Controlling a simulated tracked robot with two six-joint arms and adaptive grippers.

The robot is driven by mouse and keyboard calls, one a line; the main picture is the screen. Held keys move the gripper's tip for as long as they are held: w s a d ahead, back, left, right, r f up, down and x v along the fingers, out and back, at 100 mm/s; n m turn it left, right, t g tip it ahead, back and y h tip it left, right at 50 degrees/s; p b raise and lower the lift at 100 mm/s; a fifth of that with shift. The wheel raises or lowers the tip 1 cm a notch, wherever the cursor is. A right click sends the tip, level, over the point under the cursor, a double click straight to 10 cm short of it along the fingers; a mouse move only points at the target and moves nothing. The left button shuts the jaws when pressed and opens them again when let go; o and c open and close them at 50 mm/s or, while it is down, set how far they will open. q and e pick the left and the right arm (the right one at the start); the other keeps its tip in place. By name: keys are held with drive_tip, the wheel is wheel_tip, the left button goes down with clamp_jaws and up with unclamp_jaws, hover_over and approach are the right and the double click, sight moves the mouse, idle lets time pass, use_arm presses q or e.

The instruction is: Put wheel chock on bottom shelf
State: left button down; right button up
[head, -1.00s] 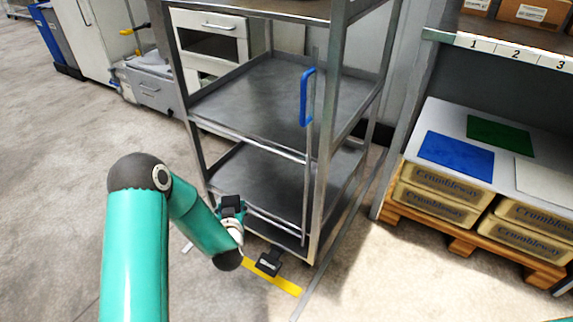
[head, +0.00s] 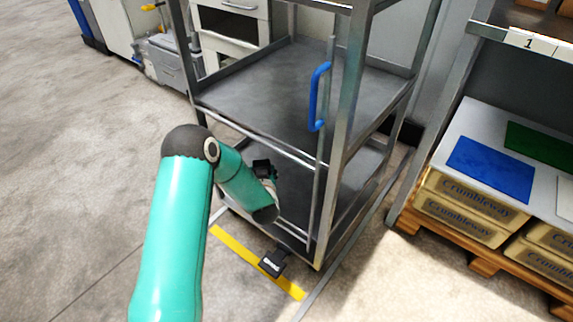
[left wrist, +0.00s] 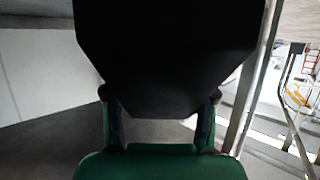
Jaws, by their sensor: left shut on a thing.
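My left gripper (left wrist: 160,125) is shut on a dark block, taken as the wheel chock (left wrist: 165,50), which fills the top middle of the left wrist view. In the head view my left gripper sits at the front opening of the metal rack, over the bottom shelf (head: 345,185); its fingers are mostly hidden by my forearm. A small black shape shows at its tip, but I cannot tell whether it is the chock or part of the gripper. Whether the chock touches the shelf cannot be told. My right gripper is out of view.
A middle shelf (head: 290,95) lies above the bottom one. A rack post with a blue handle (head: 319,95) stands right of my gripper. A black pedal-like piece (head: 271,262) sits over yellow floor tape (head: 236,246). Crates (head: 470,205) on a pallet stand at right.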

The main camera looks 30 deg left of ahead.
use_arm(q)
drive_tip(key=w+f+b, duration=0.1)
drive_tip(key=w, duration=0.2)
drive_tip(key=w+f+b, duration=0.1)
drive_tip(key=w+b, duration=0.1)
drive_tip(key=w, duration=0.2)
drive_tip(key=w+f+b, duration=0.1)
drive_tip(key=w, duration=0.2)
drive_tip(key=shift+w+d+f+b, duration=0.2)
drive_tip(key=shift+d+f+b, duration=0.05)
drive_tip(key=shift+b, duration=0.05)
drive_tip(key=shift+r, duration=0.1)
drive_tip(key=shift+c, duration=1.8)
unclamp_jaws()
drive_tip(key=shift+s, duration=0.1)
drive_tip(key=shift+d, duration=0.1)
drive_tip(key=p+v, duration=0.4)
drive_tip(key=v, duration=0.8)
